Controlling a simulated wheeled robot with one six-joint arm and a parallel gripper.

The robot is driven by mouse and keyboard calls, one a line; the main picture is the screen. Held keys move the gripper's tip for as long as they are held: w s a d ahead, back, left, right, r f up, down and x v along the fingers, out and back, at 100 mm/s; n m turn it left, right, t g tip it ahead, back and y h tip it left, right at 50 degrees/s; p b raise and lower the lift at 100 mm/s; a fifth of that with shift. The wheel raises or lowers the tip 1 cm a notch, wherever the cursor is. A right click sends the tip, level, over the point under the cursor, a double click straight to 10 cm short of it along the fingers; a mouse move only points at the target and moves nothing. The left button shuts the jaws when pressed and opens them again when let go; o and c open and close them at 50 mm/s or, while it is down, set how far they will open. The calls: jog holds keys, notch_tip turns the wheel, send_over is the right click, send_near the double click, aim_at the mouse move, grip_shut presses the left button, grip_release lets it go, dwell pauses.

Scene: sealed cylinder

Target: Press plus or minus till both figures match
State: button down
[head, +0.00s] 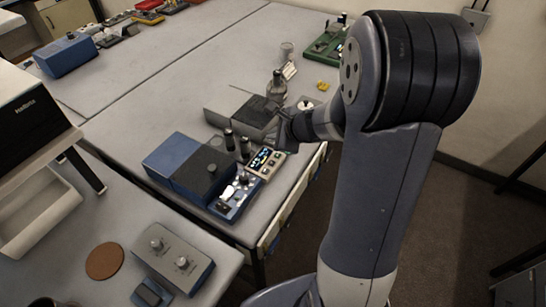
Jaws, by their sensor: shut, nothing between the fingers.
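A small light panel (265,163) with a lit bluish display (259,158) and a row of buttons stands near the right edge of the workbench. The figures on the display are too small to read, and I cannot tell plus from minus. My gripper (284,146) is shut and empty, just right of and above the panel's far end. Its fingertips are small and dark here. I cannot tell whether they touch the panel. The arm comes in from the right and hides part of the bench behind the gripper.
A blue and black box (190,165) and a blue switch unit (235,196) sit left of and in front of the panel. Dark posts (229,139) and a grey block (256,122) stand behind. A glass flask (277,84) stands farther back. The bench middle is mostly clear.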

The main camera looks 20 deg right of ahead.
aim_at(272, 163)
jog(key=shift+s+d, duration=0.1)
jog(key=shift+f, duration=0.1)
dwell(0.4)
notch_tip(272, 163, down, 9)
jog(key=b, duration=0.7)
jog(key=shift+r+b, duration=0.2)
jog(key=shift+b, duration=0.2)
dwell(1.4)
jog(key=shift+f+b, duration=0.45)
jog(key=shift+b, duration=0.1)
jog(key=shift+f+b, duration=0.35)
jog(key=shift+b, duration=0.05)
dwell(0.5)
jog(key=shift+r, duration=0.1)
jog(key=shift+r+p, duration=0.65)
jog(key=shift+r, duration=0.1)
